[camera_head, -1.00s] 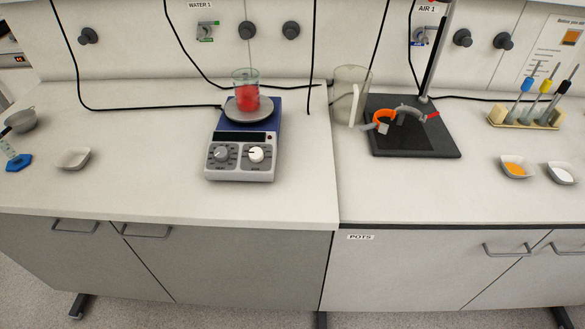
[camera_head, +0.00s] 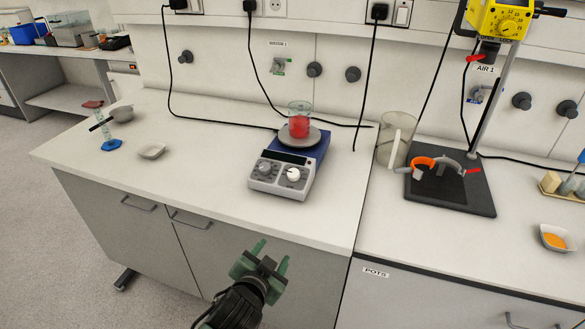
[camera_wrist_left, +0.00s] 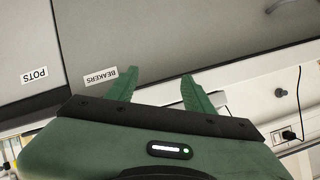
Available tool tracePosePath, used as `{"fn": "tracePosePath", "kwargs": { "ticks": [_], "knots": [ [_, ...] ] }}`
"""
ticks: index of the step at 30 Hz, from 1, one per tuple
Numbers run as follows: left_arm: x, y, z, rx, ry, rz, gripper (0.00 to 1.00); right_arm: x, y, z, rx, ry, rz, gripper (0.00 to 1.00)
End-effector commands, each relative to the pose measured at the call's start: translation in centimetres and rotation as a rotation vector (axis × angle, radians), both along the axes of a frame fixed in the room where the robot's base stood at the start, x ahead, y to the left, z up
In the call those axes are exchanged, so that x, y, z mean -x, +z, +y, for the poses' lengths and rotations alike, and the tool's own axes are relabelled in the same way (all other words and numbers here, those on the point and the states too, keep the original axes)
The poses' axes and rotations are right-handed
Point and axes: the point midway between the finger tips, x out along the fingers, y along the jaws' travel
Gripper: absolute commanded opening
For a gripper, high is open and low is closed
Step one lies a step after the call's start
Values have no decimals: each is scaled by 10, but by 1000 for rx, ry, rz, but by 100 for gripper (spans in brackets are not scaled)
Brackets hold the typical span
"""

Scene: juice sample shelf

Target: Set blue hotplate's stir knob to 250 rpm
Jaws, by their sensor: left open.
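The blue hotplate (camera_head: 314,149) stands on the bench with its light front panel facing me. The panel has two knobs, a grey one (camera_head: 265,169) on the left and a white one (camera_head: 293,174) on the right; their markings are too small to read. A beaker of red liquid (camera_head: 299,124) stands on its round plate. My left gripper (camera_head: 272,256) has green fingers. It is open and empty, in front of the cabinet doors and below the bench edge, apart from the hotplate. In the left wrist view the open fingers (camera_wrist_left: 158,88) face upside-down cabinet fronts.
A clear jug (camera_head: 394,140) and a black stand base (camera_head: 452,192) with an orange ring are right of the hotplate. A white dish (camera_head: 151,150) lies to the left. Black cables hang behind. The bench in front of the hotplate is clear.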

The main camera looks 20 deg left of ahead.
Motion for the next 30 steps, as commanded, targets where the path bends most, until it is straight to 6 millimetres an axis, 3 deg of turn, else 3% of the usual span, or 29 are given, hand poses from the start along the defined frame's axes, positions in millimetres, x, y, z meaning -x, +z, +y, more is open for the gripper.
{"fn": "tracePosePath", "kwargs": {
  "ticks": [1,5,11,14,18,21,24,27,29,30],
  "knots": [
    [-8,30,-3,-12,-11,-68,52,0,1,-1,1,0,0,82],
    [-34,90,-16,-68,-63,-256,52,0,1,-3,3,2,0,82],
    [-70,181,-61,-215,-231,-598,52,0,1,-5,6,2,0,82],
    [-79,229,-98,-323,-367,-795,52,0,2,-6,8,2,0,82],
    [-71,285,-173,-559,-661,-1096,52,0,2,-7,9,3,0,82],
    [-56,290,-226,-790,-948,-1256,52,1,2,-7,9,3,1,82],
    [-50,264,-257,-1055,-1262,-1307,52,1,2,-7,9,3,1,82],
    [-61,222,-252,-1339,-1576,-1218,52,1,2,-7,9,3,1,82],
    [-77,197,-231,-1507,-1751,-1088,52,1,2,-8,9,3,1,82],
    [-89,184,-210,-1610,-1852,-976,52,1,2,-8,9,3,1,82]
  ]
}}
